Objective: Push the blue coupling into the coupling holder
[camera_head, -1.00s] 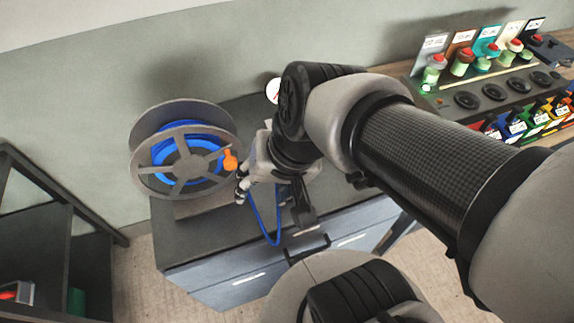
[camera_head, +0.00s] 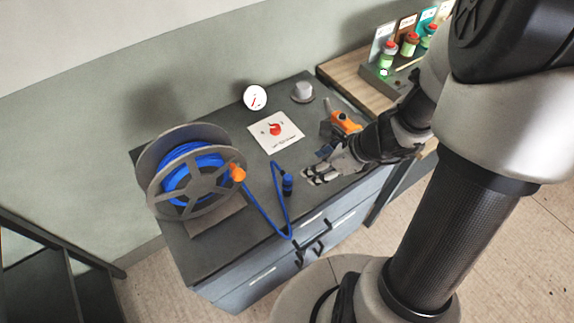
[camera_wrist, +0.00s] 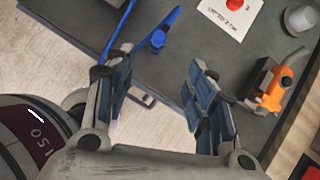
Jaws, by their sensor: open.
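The blue coupling (camera_head: 287,185) is a short blue cylinder at the end of the blue hose, standing about upright on the dark cabinet top. In the wrist view the coupling (camera_wrist: 158,40) lies beyond my fingertips, between their lines. My gripper (camera_head: 312,178) is just right of the coupling and appears apart from it. In the wrist view my gripper (camera_wrist: 160,72) is open and empty, its blue-padded fingers spread wide. I cannot tell for sure which thing is the coupling holder; a grey flanged cylinder (camera_head: 303,92) stands at the back of the cabinet top.
The hose reel (camera_head: 190,170) with an orange part (camera_head: 237,172) stands left. An orange tool (camera_head: 346,121) on a dark block is at right. A white card (camera_head: 275,131) and a round gauge (camera_head: 255,97) are at the back. Bottles (camera_head: 388,56) stand beyond.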

